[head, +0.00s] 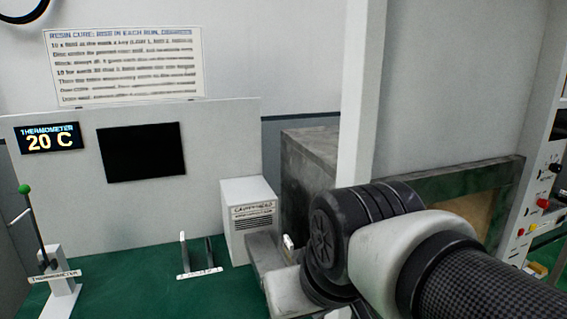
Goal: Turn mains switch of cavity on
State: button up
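A white box with a label that seems to read "cavity head" (249,228) stands on the green bench left of centre. No mains switch can be made out with certainty. At the right edge a pale control panel (519,240) carries a red knob (543,203), a dark knob (555,168) and small coloured parts; its labels are too small to read. My arm comes in from the lower right, in front of a grey metal housing (310,150).
A thermometer display (50,138) reads 20 C beside a black screen (141,152). A green-tipped lever stand (58,285) is at the left, a small two-post holder (198,258) nearer the middle. A white upright post (360,90) stands near my arm. Green bench between them is clear.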

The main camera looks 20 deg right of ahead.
aim_at(543, 204)
jog(key=k+l+z, duration=0.15)
jog(key=k+l, duration=0.6)
jog(key=k+l+z, duration=0.1)
jog(key=z, duration=1.2)
jog(key=i, duration=1)
jog(key=i+l+z, duration=0.15)
jog(key=i+l, duration=0.6)
jog(key=i, duration=0.15)
jog(key=i+u, duration=0.15)
jog(key=i, duration=0.05)
